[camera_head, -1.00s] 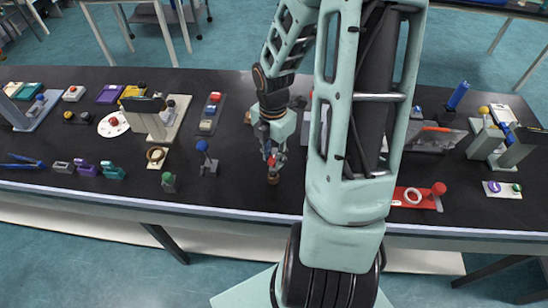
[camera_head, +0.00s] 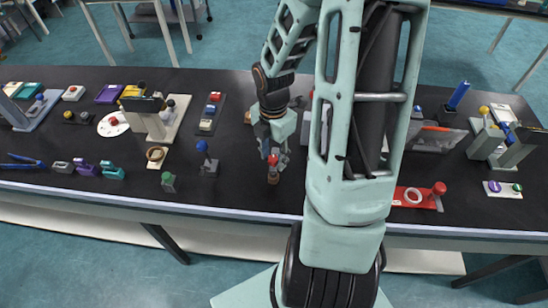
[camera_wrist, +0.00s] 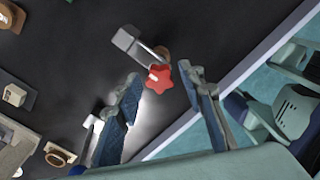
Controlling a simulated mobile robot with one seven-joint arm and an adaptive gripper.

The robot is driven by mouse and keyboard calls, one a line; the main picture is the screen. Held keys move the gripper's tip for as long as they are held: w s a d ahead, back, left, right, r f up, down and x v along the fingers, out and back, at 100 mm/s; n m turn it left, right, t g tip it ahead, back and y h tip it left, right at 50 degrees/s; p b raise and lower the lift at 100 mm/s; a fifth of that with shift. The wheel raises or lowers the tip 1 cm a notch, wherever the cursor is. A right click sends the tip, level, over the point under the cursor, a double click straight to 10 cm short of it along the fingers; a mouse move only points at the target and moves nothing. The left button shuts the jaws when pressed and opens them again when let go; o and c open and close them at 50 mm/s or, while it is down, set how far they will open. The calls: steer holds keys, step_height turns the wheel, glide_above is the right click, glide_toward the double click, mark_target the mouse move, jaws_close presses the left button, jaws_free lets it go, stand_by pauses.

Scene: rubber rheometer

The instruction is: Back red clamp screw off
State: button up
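The red clamp screw has a star-shaped red knob (camera_wrist: 159,78), seen from above in the wrist view. In the head view the knob (camera_head: 272,160) shows as a small red spot above a small brown base (camera_head: 273,179) near the table's front edge. My gripper (camera_wrist: 161,80) is open, with one blue-grey finger on each side of the knob. A gap shows between the knob and each finger. In the head view my gripper (camera_head: 275,154) points down over the screw. I cannot tell whether the fingertips reach down to the knob's height.
A grey block with a rod (camera_wrist: 132,43) stands close to the knob. A blue-knobbed fixture (camera_head: 207,160) and a green-knobbed piece (camera_head: 168,181) stand to the left. A red plate (camera_head: 415,200) with a red knob lies to the right. The table's front edge (camera_wrist: 225,82) is near.

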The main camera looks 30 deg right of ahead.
steer(key=m, duration=0.4)
steer(key=shift+b, duration=0.3)
steer(key=m+b, duration=0.1)
steer(key=m, duration=0.4)
steer(key=shift+f, duration=0.1)
steer(key=m+b, duration=0.1)
steer(key=m, duration=0.4)
steer(key=shift+b, duration=0.4)
steer(key=m, duration=0.3)
steer(key=shift+c, duration=0.3)
jaws_close()
steer(key=n, duration=0.4)
steer(key=shift+n+p, duration=0.3)
steer(key=shift+p, duration=0.05)
